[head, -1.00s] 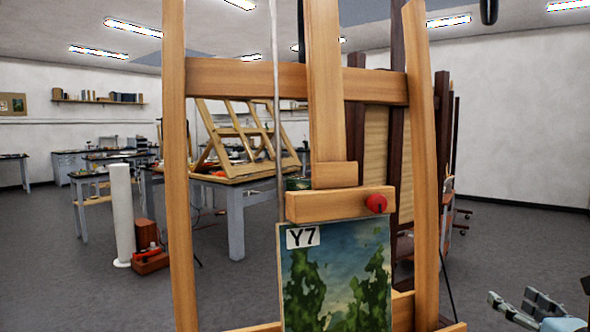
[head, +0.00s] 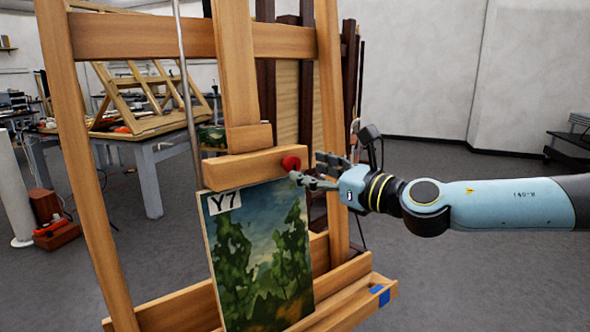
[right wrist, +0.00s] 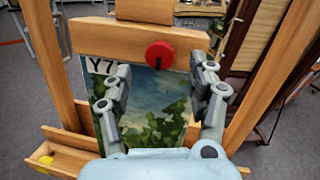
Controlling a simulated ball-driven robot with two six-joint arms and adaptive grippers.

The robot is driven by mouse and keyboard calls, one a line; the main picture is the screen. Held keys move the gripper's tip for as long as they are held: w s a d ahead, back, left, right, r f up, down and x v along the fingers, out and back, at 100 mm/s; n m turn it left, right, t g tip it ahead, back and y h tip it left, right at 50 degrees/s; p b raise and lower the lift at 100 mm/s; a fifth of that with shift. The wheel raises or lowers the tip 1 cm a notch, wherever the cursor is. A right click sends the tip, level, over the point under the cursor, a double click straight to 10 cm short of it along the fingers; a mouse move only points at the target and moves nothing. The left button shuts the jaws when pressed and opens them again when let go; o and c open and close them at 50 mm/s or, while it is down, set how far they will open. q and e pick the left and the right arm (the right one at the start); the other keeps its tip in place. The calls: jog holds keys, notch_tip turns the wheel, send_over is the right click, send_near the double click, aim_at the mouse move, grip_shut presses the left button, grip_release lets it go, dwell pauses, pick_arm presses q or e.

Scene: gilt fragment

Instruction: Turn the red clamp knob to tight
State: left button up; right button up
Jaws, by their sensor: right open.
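The red clamp knob (head: 291,163) sits at the right end of the wooden clamp block (head: 250,167) on the easel. In the right wrist view the round knob (right wrist: 160,55) has a dark line pointing down on its face. My right gripper (head: 309,172) is open, just right of the knob in the head view. In the right wrist view its two fingers (right wrist: 162,82) stand apart, with the knob between and beyond their tips. Whether they touch it cannot be told. A painting labelled Y7 (head: 260,250) stands below the block. My left gripper is not in view.
The easel's right upright (head: 330,130) stands close behind my right gripper. The easel's lower ledge (head: 350,300) juts out below. A table (head: 150,165) with a wooden frame stands behind at the left.

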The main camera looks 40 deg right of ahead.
aim_at(295, 165)
jog(key=w, duration=0.1)
jog(key=w+p, duration=0.1)
jog(key=w, duration=0.1)
jog(key=shift+w+d+r+p, duration=0.1)
jog(key=shift+w+r+p, duration=0.15)
jog(key=shift+p, duration=0.15)
jog(key=shift+w+f, duration=0.25)
jog(key=shift+w, duration=0.45)
jog(key=c, duration=1.2)
